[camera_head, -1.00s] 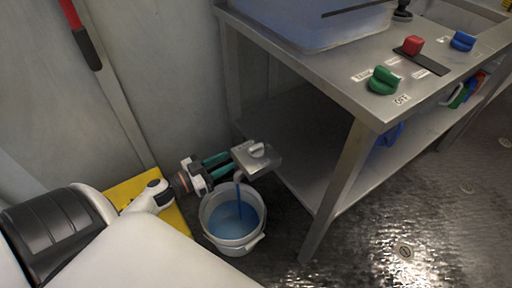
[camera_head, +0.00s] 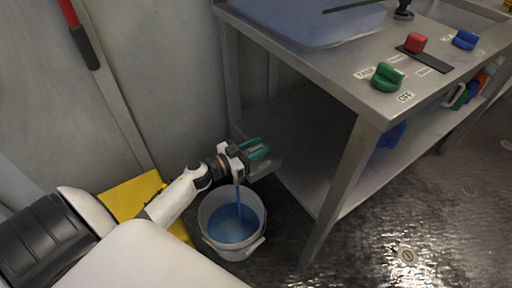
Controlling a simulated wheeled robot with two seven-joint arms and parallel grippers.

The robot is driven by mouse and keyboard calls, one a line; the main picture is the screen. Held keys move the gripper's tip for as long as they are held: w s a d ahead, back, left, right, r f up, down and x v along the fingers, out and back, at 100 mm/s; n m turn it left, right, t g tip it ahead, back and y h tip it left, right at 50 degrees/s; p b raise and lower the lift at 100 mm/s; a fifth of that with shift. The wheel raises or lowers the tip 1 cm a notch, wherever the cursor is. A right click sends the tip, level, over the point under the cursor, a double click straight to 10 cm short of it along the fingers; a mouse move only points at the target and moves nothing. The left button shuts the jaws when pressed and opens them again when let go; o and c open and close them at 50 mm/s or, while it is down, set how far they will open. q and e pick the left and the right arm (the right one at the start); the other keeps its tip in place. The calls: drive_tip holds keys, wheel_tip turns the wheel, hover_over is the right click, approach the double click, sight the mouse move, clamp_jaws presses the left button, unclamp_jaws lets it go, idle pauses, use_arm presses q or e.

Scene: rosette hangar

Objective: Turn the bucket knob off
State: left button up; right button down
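The white bucket (camera_head: 206,222) stands on the floor with blue liquid (camera_head: 232,226) in it. A thin blue stream (camera_head: 239,202) runs down into it. Above the bucket's far right side is a grey metal tap block (camera_head: 267,168) by the bench's lower shelf. My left gripper (camera_head: 257,149) is at this block, its teal fingers over the top where the bucket knob sits. The fingers and hand mostly hide the knob, so its turn and whether the fingers press on it cannot be told. My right gripper is out of view.
A steel bench (camera_head: 345,92) stands to the right, with a blue-tinted tub (camera_head: 305,25) and green (camera_head: 387,77), red (camera_head: 415,43) and blue (camera_head: 465,40) knobs on top. Its leg (camera_head: 340,190) is right of the bucket. A yellow panel (camera_head: 132,194) lies behind my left arm.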

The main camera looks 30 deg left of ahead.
use_arm(q)
drive_tip(key=shift+c, duration=0.4)
clamp_jaws()
